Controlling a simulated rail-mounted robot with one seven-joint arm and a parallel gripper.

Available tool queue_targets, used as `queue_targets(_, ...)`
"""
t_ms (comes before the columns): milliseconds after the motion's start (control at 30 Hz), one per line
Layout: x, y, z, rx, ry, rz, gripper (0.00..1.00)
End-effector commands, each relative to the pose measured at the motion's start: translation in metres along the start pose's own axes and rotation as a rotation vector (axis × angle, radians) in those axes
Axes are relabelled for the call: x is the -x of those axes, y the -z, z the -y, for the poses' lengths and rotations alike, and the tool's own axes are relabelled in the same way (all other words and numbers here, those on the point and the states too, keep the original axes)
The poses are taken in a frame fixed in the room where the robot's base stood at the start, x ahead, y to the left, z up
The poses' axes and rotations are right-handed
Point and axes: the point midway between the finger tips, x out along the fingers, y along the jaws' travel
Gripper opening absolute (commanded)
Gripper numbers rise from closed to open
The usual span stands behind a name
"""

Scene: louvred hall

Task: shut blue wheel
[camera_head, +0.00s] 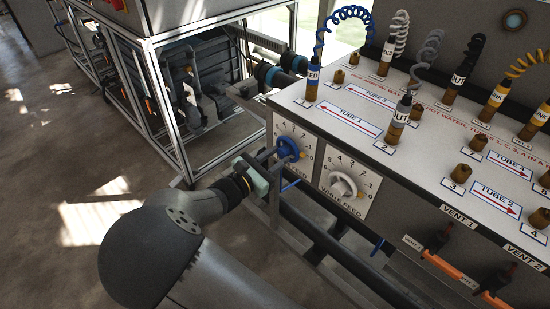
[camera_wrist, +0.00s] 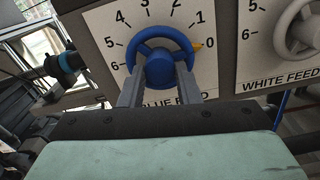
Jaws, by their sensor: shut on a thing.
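The blue wheel (camera_head: 288,147) sits on a white dial plate marked 0 to 6 on the front of the bench. In the wrist view the blue wheel (camera_wrist: 160,45) fills the upper middle. Its yellow pointer (camera_wrist: 197,46) stands at the right, close to the 0 mark. My gripper (camera_head: 274,154) reaches it from the front left. In the wrist view the two grey fingers of my gripper (camera_wrist: 158,82) are on either side of the wheel's lower part, shut on it. The lower part of the plate is partly hidden by the fingers.
The white wheel (camera_head: 342,185) is close by on the right, on its own plate. Above, the bench top (camera_head: 430,135) carries brown plugs and coiled hoses. A metal frame with tanks (camera_head: 190,95) stands at the left. Orange-handled vents (camera_head: 450,268) are lower right.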

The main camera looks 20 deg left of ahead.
Motion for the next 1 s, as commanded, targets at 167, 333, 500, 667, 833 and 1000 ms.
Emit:
queue_targets(167, 0.0, 0.001, 0.0, -0.097, 0.0, -0.002, 0.07)
queue_targets(333, 0.0, 0.001, 0.0, -0.108, 0.0, -0.001, 0.07)
queue_targets(500, 0.001, 0.001, 0.0, -0.107, 0.0, -0.001, 0.49)
queue_targets(667, 0.0, 0.0, 0.0, -0.107, 0.0, -0.001, 0.52)
queue_targets(833, 0.002, 0.0, 0.0, -0.106, 0.0, -0.001, 0.52)
queue_targets(1000, 0.021, 0.0, -0.001, -0.107, -0.003, -0.003, 0.52)
